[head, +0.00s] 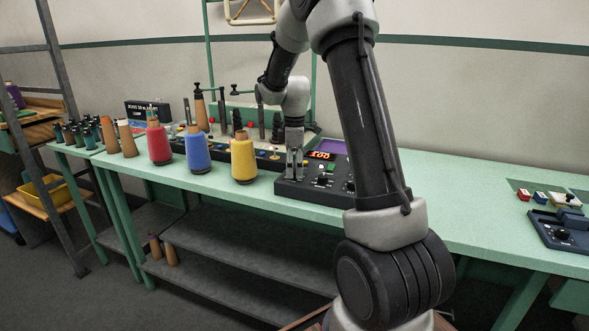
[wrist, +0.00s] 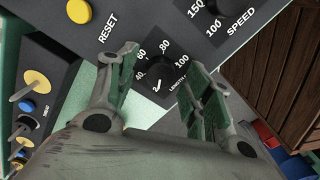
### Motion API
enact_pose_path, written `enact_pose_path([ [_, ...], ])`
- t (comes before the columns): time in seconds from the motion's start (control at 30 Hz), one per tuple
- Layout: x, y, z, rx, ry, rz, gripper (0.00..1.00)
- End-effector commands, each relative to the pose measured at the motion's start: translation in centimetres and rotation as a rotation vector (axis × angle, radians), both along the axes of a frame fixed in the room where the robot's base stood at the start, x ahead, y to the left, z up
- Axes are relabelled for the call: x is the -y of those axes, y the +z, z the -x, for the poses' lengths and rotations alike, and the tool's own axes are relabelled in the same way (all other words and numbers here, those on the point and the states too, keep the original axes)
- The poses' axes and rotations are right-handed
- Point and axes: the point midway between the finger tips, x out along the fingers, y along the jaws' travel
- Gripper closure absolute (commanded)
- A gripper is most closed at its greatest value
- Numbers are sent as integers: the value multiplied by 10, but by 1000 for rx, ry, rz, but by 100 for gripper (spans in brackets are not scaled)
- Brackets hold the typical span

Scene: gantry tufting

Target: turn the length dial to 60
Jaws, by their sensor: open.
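In the wrist view the black length dial (wrist: 160,72) sits on the dark panel, ringed by white numbers including 40, 60, 80 and 100, with LENGTH printed beside it. A small white mark shows at its lower edge; I cannot tell whether it is a number or the pointer, so the setting is unclear. My gripper (wrist: 163,62) is open, with one finger on each side of the dial; contact is not clear. In the head view my gripper (head: 294,168) points down over the dark control box (head: 300,192), and the length dial is not clearly distinguishable there.
The speed dial (wrist: 222,5) and yellow reset button (wrist: 79,11) are nearby on the panel. The box has a red lit display (head: 321,155). Red (head: 159,143), blue (head: 197,148) and yellow (head: 243,160) thread cones stand left.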

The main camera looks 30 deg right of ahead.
Motion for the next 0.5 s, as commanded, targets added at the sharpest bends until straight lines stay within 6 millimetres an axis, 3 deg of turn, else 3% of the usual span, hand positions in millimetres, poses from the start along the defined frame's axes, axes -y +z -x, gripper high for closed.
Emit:
enact_pose_path([
  [0.33, 0, -6, 0, 0, -1, 0, 51],
  [0.5, 0, -6, 0, 0, -1, 0, 82],
])
